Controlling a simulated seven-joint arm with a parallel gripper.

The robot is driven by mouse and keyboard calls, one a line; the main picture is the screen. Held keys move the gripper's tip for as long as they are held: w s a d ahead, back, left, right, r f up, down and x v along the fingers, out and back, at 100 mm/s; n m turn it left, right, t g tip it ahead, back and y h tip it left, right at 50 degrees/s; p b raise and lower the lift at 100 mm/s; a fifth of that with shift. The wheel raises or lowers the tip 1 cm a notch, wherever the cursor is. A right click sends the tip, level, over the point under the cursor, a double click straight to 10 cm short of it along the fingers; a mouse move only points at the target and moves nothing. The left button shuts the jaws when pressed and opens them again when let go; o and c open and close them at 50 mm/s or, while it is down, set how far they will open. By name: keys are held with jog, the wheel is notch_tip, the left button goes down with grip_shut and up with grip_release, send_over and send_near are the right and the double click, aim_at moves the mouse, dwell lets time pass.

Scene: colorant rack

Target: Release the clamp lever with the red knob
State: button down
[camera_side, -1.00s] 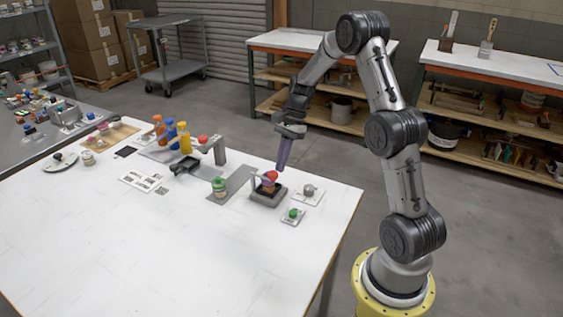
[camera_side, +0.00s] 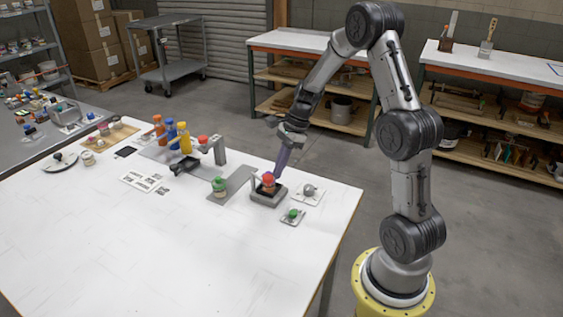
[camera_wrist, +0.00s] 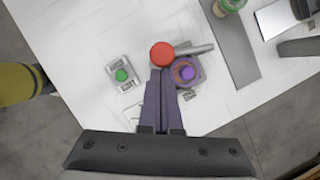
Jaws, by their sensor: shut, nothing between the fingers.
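The clamp lever's red knob (camera_side: 268,178) sits above a dark grey base (camera_side: 268,198) near the table's right edge. In the wrist view the knob (camera_wrist: 162,54) is at the end of a grey lever arm (camera_wrist: 195,49) that runs to the right. A round container with a purple top (camera_wrist: 186,71) lies just below the lever there. My gripper (camera_side: 275,174) has shut, empty purple fingers pointing down at the knob's right side. In the wrist view the fingertips (camera_wrist: 160,72) are right at the knob's lower edge; contact cannot be told.
A green button on a small plate (camera_side: 293,213) and a white plate with a grey knob (camera_side: 308,190) stand close by. A green-lidded jar (camera_side: 220,187) is to the left. The table's front (camera_side: 150,250) is clear.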

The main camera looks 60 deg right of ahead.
aim_at(271, 178)
jog(key=a+m+t, duration=0.1)
jog(key=a+m, duration=0.2)
jog(key=shift+w+m+h, duration=0.1)
jog(key=shift+m+h, duration=0.3)
jog(key=w+a+m+h, duration=0.1)
jog(key=w+a+m, duration=0.3)
jog(key=a, duration=0.1)
jog(key=shift+m+t+h, duration=0.3)
jog(key=shift+t, duration=0.1)
jog(key=shift+w+a, duration=0.15)
jog(key=shift+a, duration=0.05)
jog(key=s+r, duration=0.7)
jog(key=r, duration=0.2)
jog(key=shift+s+a+r, duration=0.15)
jog(key=shift+s+a, duration=0.25)
dwell(0.3)
